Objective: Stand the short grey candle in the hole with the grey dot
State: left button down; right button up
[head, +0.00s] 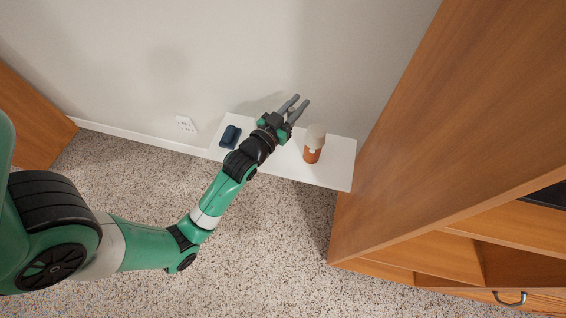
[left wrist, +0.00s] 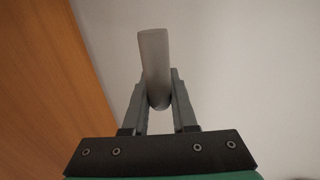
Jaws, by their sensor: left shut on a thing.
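My left gripper (head: 301,102) is shut on a plain grey cylinder, the short grey candle (left wrist: 155,62), in the left wrist view. The candle sits between the two fingers and reaches past their tips, slightly tilted in that picture. In the head view the gripper is over the far side of a white shelf, and I cannot make out the candle apart from the grey fingers. I see no hole with a grey dot in either view. My right gripper is not in view.
The white shelf (head: 333,179) by the wall bears a dark blue object (head: 230,136) on the left and an orange-brown cup-like thing with a pale top (head: 313,150) right of my gripper. A tall wooden cabinet (head: 440,120) stands close on the right.

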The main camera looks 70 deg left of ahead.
pick_arm(q)
jog(key=s+a+f+n+y+b, duration=0.1)
jog(key=a+f+b, duration=0.2)
jog(key=f, duration=0.1)
jog(key=g+b, duration=0.1)
jog(key=b, duration=0.8)
send_over(285, 149)
jog(key=shift+y, duration=0.4)
notch_tip(285, 149, down, 14)
jog(key=shift+s+r, duration=0.15)
jog(key=shift+r, duration=0.05)
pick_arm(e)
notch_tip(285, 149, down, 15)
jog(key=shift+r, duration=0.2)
pick_arm(q)
notch_tip(285, 149, down, 4)
jog(key=b, duration=0.2)
jog(key=shift+d+b, duration=0.1)
jog(key=shift+b, duration=0.2)
jog(key=shift+r, duration=0.15)
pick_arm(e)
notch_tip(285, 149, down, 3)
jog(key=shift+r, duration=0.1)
pick_arm(q)
jog(key=c, duration=1.2)
grip_release()
jog(key=shift+f, duration=0.2)
jog(key=shift+o, duration=1)
